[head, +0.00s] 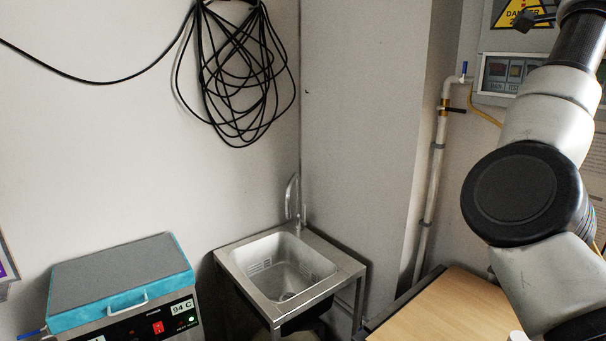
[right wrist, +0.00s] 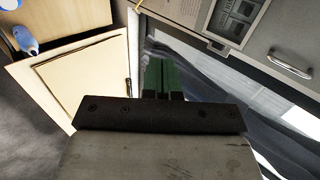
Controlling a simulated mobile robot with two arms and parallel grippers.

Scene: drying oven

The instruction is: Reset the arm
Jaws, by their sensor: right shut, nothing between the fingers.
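My right arm comes in at the right of the head view, bent upward, with grey links and a black round joint cap. Its upper end runs to the top right edge. The right gripper (right wrist: 161,78) shows in the right wrist view, with two narrow greenish fingers close together beyond a dark bar. It is shut and empty, held in the air. My left arm and gripper are not in view.
A teal-topped heating unit (head: 124,285) stands at the lower left, beside a steel sink (head: 290,264). A wooden tabletop (head: 450,310) lies below my right arm. Black cable (head: 238,75) hangs on the wall. A blue bottle (right wrist: 26,40) shows in the wrist view.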

